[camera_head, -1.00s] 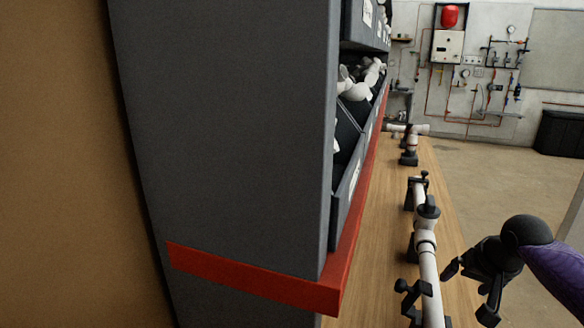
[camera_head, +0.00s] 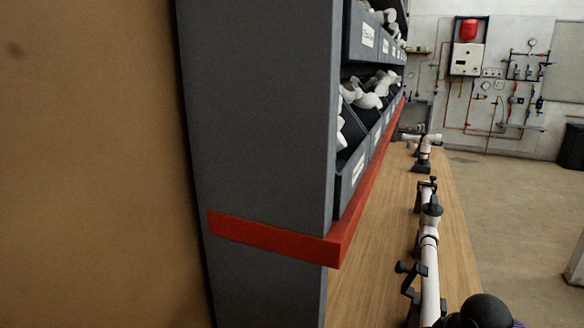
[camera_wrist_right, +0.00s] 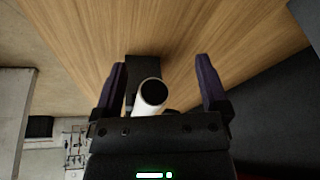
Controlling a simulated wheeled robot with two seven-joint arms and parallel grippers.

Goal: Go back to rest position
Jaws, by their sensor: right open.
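My right gripper (camera_wrist_right: 160,78) is open in the right wrist view, with its two dark purple fingers spread apart. The end of a white pipe (camera_wrist_right: 152,95) shows between the fingers in the picture; I see no finger touching it. In the head view, a white pipe assembly (camera_head: 429,265) lies along the wooden bench (camera_head: 375,255) in black holders. My left gripper is not in view.
A tall grey shelf unit (camera_head: 265,140) with a red strip (camera_head: 275,238) stands close on the left. Its bins (camera_head: 352,180) hold white fittings. More fittings (camera_head: 427,150) stand farther along the bench. Open floor (camera_head: 500,210) lies to the right.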

